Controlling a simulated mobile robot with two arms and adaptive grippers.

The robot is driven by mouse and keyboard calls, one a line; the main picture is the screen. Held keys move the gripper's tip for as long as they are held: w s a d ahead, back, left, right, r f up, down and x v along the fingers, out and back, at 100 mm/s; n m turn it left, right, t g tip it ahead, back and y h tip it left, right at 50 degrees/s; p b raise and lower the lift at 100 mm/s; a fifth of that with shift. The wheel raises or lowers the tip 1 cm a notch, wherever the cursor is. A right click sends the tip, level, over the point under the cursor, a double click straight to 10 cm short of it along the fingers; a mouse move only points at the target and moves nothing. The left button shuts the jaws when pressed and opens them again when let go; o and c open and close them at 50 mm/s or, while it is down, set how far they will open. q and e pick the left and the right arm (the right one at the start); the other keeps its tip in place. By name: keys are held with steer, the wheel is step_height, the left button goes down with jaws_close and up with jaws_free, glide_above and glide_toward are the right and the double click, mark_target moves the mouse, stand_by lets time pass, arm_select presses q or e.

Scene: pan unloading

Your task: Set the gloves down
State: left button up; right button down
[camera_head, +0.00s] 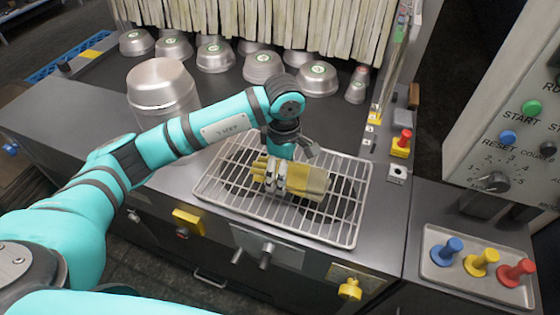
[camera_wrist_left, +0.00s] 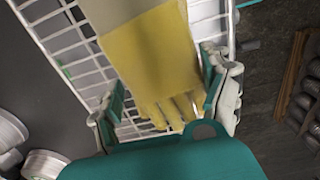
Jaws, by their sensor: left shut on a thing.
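The yellow gloves (camera_head: 306,183) are at the wire rack (camera_head: 345,228) on the counter, with the fingers toward the left and the cuff toward the right. My left gripper (camera_head: 277,182) is shut on them near the fingers, from above. In the left wrist view the gloves (camera_wrist_left: 150,60) lie between the two fingers of my left gripper (camera_wrist_left: 165,108), with the rack's white wires (camera_wrist_left: 60,30) behind. I cannot tell whether the gloves touch the rack. My right gripper is not in view.
Several metal pans (camera_head: 262,66) stand at the back under a strip curtain (camera_head: 290,22). A stack of larger pans (camera_head: 162,84) stands left of the rack. A tray (camera_head: 440,272) with blue, yellow and red knobbed pieces is at the lower right. A control panel (camera_head: 510,120) rises at the right.

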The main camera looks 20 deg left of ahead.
arm_select(q)
steer(key=w+a, duration=0.1)
steer(key=w, duration=0.2)
steer(key=shift+a+f+p, duration=0.15)
steer(key=shift+a+p, duration=0.25)
steer(key=shift+f+p, duration=0.45)
steer(key=shift+f, duration=0.1)
step_height(320, 180, down, 2)
steer(key=shift+f+p, duration=0.1)
steer(key=shift+p, duration=0.5)
steer(key=shift+f, duration=0.15)
steer(key=shift+f+b, duration=0.15)
steer(key=shift+b, duration=0.15)
steer(key=o, duration=1.1)
steer(key=shift+c, duration=0.2)
steer(key=shift+o, duration=0.2)
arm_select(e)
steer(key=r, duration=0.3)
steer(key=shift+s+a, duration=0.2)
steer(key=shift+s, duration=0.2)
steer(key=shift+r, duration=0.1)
